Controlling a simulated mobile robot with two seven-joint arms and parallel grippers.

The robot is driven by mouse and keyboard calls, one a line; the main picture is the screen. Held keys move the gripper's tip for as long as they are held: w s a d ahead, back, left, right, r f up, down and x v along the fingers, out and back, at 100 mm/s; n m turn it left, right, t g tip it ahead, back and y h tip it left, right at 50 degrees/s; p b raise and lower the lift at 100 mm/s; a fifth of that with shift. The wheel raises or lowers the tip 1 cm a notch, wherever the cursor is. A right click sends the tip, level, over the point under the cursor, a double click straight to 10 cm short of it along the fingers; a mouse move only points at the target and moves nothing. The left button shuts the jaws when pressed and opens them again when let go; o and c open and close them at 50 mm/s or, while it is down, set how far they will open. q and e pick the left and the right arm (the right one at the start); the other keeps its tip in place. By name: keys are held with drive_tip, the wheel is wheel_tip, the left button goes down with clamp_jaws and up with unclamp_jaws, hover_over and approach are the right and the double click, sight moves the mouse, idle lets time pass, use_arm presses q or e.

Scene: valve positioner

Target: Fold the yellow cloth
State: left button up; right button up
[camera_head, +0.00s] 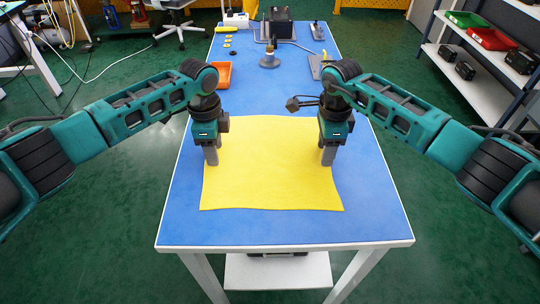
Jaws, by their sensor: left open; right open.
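The yellow cloth (270,180) lies spread flat on the near half of the blue table, with its near edge a little back from the table's front edge. My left gripper (212,160) points down over the cloth's left side, and my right gripper (327,160) points down over its right side. Both are open and hold nothing that I can see. Whether the fingertips touch the cloth cannot be told. The grippers and arms hide small parts of the cloth's left and right sides and its far corners.
The blue table top (260,232) is bare in front of the cloth. An orange bin (224,73) stands beyond it at the left. A metal fitting (269,58) and a dark box (278,27) stand further back. Shelves (470,75) with coloured bins are off to the right.

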use_arm(q)
drive_tip(key=shift+f, duration=0.2)
use_arm(e)
drive_tip(key=shift+f, duration=0.15)
use_arm(q)
drive_tip(key=shift+r, duration=0.1)
drive_tip(key=shift+c, duration=0.3)
use_arm(e)
drive_tip(key=shift+c, duration=0.3)
use_arm(q)
drive_tip(key=shift+c, duration=0.4)
use_arm(e)
drive_tip(key=shift+c, duration=0.4)
use_arm(q)
clamp_jaws()
use_arm(e)
clamp_jaws()
use_arm(q)
drive_tip(key=shift+r, duration=0.1)
